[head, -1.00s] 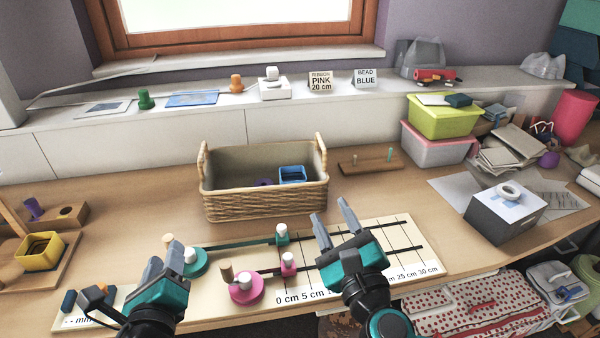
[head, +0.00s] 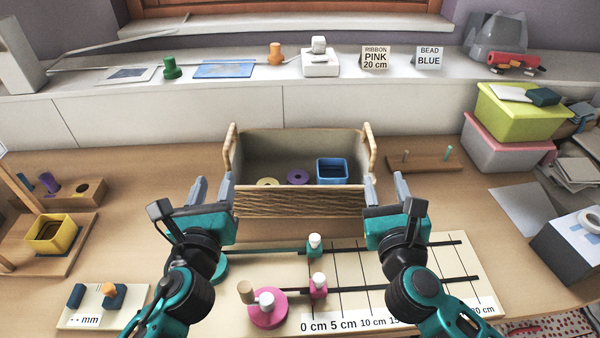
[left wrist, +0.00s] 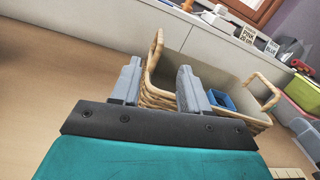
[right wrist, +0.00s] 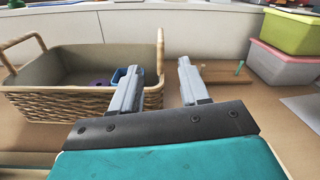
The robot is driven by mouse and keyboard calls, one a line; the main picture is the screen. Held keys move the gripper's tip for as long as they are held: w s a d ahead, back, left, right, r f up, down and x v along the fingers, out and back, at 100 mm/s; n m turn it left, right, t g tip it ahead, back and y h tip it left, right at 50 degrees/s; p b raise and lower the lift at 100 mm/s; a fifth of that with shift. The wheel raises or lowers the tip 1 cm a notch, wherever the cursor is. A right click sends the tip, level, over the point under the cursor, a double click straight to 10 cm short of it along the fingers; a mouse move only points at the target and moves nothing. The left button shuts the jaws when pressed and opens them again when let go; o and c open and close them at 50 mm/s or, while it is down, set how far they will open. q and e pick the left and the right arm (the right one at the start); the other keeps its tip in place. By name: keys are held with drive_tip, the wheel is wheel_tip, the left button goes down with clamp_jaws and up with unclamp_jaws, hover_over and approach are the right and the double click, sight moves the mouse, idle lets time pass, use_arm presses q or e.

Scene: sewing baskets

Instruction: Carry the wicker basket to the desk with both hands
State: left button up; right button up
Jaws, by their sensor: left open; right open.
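The wicker basket (head: 298,202) stands upright on the desk, with a looped handle at each short end. It holds a blue box (head: 332,171), a purple ring (head: 298,177) and a yellowish ring (head: 267,183). My left gripper (head: 212,190) is open at the basket's near left corner, in front of the left handle (head: 229,150). My right gripper (head: 385,188) is open at the near right corner, in front of the right handle (head: 370,150). In the left wrist view the left handle (left wrist: 155,52) rises between the open fingers.
The measuring board (head: 450,262) with pink and teal ribbon spools lies in front of the basket. A yellow bin (head: 50,233) is at the left. A wooden peg board (head: 420,160) and stacked green and pink boxes (head: 510,150) are at the right. Cards stand on the ledge behind.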

sight(225, 149)
use_arm(q)
drive_tip(key=w, duration=1.3)
use_arm(e)
drive_tip(key=w, duration=1.3)
use_arm(q)
clamp_jaws()
use_arm(e)
clamp_jaws()
